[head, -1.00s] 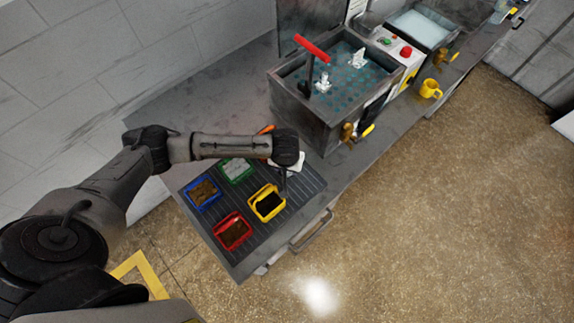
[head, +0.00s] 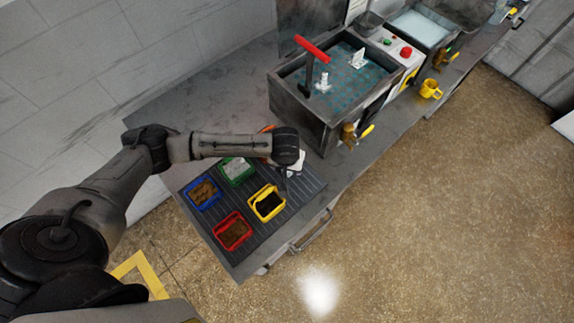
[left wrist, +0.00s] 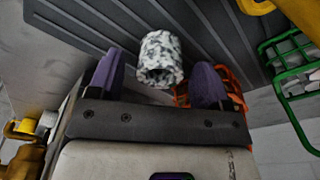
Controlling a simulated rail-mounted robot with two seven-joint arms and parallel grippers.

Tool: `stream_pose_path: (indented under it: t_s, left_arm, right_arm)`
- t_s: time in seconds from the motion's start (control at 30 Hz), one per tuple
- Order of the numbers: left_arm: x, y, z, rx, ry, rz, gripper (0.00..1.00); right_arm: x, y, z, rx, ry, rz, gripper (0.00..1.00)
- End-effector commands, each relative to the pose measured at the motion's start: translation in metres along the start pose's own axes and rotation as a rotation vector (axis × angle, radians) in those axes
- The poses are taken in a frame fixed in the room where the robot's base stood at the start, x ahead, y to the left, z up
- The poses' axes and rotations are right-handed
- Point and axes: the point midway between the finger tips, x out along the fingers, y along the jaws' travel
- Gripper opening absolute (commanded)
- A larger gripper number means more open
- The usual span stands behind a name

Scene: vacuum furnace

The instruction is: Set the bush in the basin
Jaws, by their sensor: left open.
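The bush is a short white-and-black speckled hollow cylinder (left wrist: 160,58) on the dark ribbed mat. In the left wrist view it stands between and just beyond the tips of my left gripper (left wrist: 158,80). The purple-tipped fingers are open, with a gap on both sides of the bush. In the head view my left gripper (head: 288,165) points down at the mat's back right, and the arm largely hides what is there. The likely basin is a grey tank (head: 300,108) with a teal dotted floor and white fittings inside. My right gripper is not in view.
Blue (head: 203,193), green (head: 237,171), yellow (head: 267,203) and red (head: 232,231) bins stand on the mat. An orange mesh basket (left wrist: 232,85) is close behind the right finger. A red-handled lever (head: 311,50) rises over the tank. A yellow mug (head: 430,89) stands farther right.

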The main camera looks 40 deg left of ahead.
Motion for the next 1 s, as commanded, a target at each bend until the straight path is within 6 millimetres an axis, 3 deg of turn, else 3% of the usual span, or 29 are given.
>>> stream_pose_path:
  t_s: [0.5, 0.63, 0.7, 1.0]
  left_arm:
    - [-0.091, 0.000, -0.001, 0.000, 0.002, 0.003, 0.72]
    - [-0.104, 0.000, -0.001, 0.000, 0.002, 0.002, 0.72]
    - [-0.109, 0.000, -0.001, 0.000, 0.001, 0.001, 0.76]
    - [-0.114, 0.000, -0.001, -0.001, 0.001, 0.001, 0.76]
  right_arm:
    - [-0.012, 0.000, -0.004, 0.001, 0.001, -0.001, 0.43]
    - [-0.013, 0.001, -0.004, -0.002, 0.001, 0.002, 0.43]
    - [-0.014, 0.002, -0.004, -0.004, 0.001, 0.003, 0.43]
    - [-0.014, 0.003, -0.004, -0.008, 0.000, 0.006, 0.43]
